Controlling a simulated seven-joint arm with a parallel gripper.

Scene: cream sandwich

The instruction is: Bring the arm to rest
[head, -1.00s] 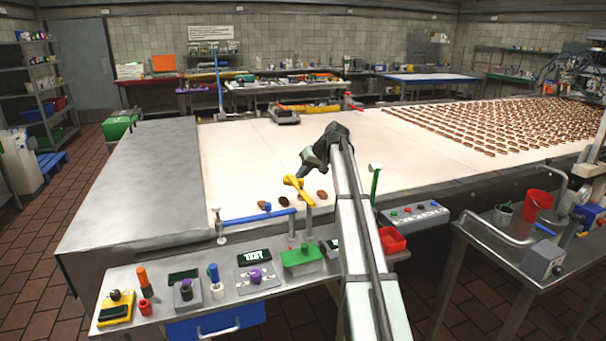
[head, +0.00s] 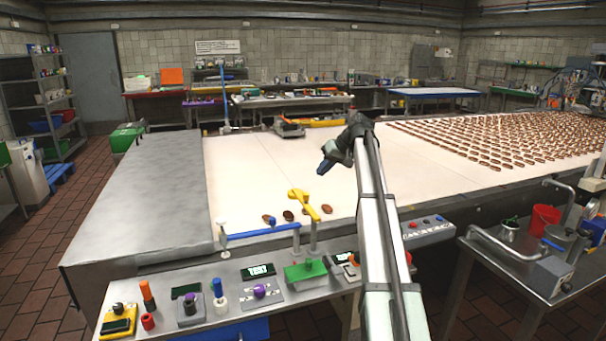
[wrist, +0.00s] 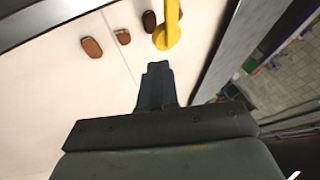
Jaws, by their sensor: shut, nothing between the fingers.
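My gripper (head: 325,166) is in the air above the white conveyor belt (head: 270,170), behind and to the right of the yellow lever in the head view. Its dark fingers are together and hold nothing; they also show in the wrist view (wrist: 158,75). The arm reaches up from the bottom of the head view. The yellow lever (head: 303,204) stands at the belt's near edge, and its yellow end also shows in the wrist view (wrist: 168,36). The fingers are apart from it.
A blue bar (head: 262,232) runs along the near edge. The front bench holds a green block (head: 305,271) and coloured knobs. A side table with a red bucket (head: 545,218) stands right. The belt's middle is clear.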

